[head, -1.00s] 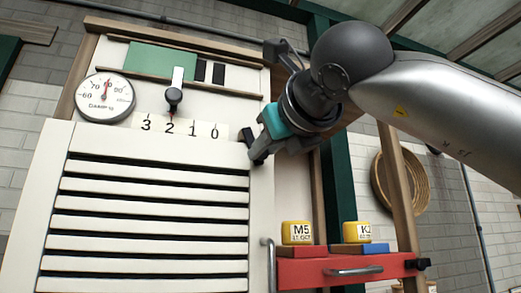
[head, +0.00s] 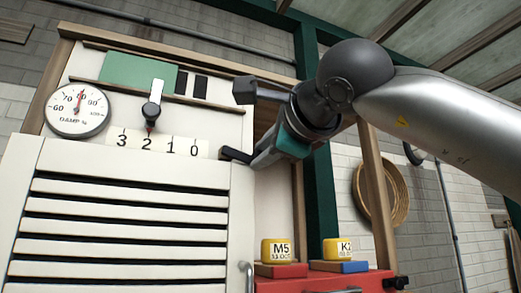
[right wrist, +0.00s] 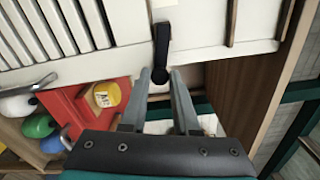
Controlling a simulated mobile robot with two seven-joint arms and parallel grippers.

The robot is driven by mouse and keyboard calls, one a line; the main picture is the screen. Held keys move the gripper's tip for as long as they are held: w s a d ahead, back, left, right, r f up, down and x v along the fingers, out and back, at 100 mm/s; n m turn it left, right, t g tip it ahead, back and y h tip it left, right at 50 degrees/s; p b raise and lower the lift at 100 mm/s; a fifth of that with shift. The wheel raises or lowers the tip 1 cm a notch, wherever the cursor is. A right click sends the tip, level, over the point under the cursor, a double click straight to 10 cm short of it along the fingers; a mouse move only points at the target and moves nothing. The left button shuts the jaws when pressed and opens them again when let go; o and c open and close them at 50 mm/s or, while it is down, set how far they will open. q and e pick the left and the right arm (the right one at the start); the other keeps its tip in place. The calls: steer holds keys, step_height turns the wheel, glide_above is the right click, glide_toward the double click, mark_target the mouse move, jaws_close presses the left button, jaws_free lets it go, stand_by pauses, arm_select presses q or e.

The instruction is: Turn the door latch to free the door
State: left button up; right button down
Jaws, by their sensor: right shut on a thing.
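The slatted cream door (head: 236,215) fills the lower left of the head view, and its slats (right wrist: 62,25) show at the upper left of the right wrist view. The door latch (head: 236,154) is a small black bar at the door's upper right corner. In the right wrist view the latch (right wrist: 162,45) is a dark lever with a round knob end. My right gripper (right wrist: 162,78) is shut on that knob end, one finger on each side. In the head view my right gripper (head: 254,160) covers part of the latch. My left gripper is not in view.
A damp gauge (head: 78,108) and a slider (head: 152,108) over a 3-2-1-0 scale sit above the door. A metal handle (head: 247,275) is at the door's right. A red drawer unit (head: 330,282) bears yellow blocks (head: 276,249). A wooden post (head: 378,190) stands to the right.

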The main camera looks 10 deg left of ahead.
steer(key=shift+r+n+p, duration=0.35)
steer(key=shift+n, duration=0.4)
steer(key=shift+r+n+p, duration=0.3)
steer(key=shift+n, duration=0.45)
steer(key=c, duration=0.7)
jaws_free()
steer(key=b+v, duration=0.5)
steer(key=v, duration=1)
steer(key=shift+s+d+b, duration=0.1)
steer(key=shift+d+b, duration=0.05)
steer(key=shift+b, duration=0.2)
